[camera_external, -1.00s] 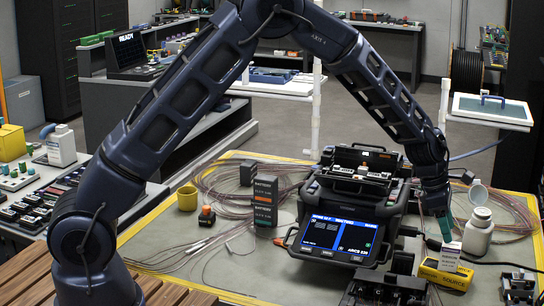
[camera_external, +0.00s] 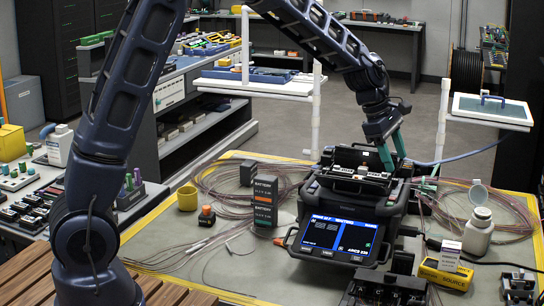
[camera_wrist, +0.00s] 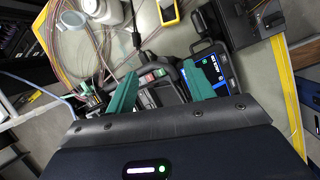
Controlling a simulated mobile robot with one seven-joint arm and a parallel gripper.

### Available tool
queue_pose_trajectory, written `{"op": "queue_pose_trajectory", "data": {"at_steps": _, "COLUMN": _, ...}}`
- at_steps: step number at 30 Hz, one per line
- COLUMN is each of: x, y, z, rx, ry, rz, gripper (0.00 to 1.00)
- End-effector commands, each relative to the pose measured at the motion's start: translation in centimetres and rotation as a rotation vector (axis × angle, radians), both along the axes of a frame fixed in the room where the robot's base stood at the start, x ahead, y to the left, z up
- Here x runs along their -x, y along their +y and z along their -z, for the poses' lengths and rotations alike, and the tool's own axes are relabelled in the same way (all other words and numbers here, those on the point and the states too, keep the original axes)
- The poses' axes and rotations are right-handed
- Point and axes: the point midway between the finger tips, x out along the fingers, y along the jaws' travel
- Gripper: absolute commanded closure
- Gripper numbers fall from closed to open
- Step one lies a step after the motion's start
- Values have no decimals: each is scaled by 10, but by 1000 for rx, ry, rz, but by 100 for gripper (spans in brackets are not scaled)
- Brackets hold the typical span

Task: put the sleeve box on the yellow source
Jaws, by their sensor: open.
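The sleeve box (camera_external: 448,256) is a small white box with printed lettering. It stands upright on top of the yellow source (camera_external: 445,275), a low yellow and black unit at the right front of the mat. In the wrist view the yellow source (camera_wrist: 169,12) shows only in part at the top edge, and I cannot make out the sleeve box clearly there. My gripper (camera_external: 391,150) has green fingers, is open and empty, and is up behind the fusion splicer, well apart from the box. The green fingers also show in the wrist view (camera_wrist: 160,95).
The fusion splicer (camera_external: 340,236) with its lit screen stands mid-mat, below my fingers. A white bottle (camera_external: 478,236) with its lid open stands right of it. Battery boxes (camera_external: 265,200), a yellow cup (camera_external: 187,198) and coiled fibres lie left. The front-left mat is mostly clear.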

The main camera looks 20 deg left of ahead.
Motion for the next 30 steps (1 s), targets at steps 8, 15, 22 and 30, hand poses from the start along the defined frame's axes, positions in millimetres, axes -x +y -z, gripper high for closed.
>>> {"op": "queue_pose_trajectory", "data": {"at_steps": 8, "x": 6, "y": 120, "z": -72, "rx": -39, "ry": -157, "rz": 203, "gripper": 47}}
{"op": "queue_pose_trajectory", "data": {"at_steps": 15, "x": 34, "y": 216, "z": -115, "rx": -106, "ry": -283, "rz": 383, "gripper": 47}}
{"op": "queue_pose_trajectory", "data": {"at_steps": 22, "x": 75, "y": 299, "z": -142, "rx": -194, "ry": -391, "rz": 554, "gripper": 47}}
{"op": "queue_pose_trajectory", "data": {"at_steps": 30, "x": 138, "y": 382, "z": -157, "rx": -326, "ry": -487, "rz": 757, "gripper": 47}}
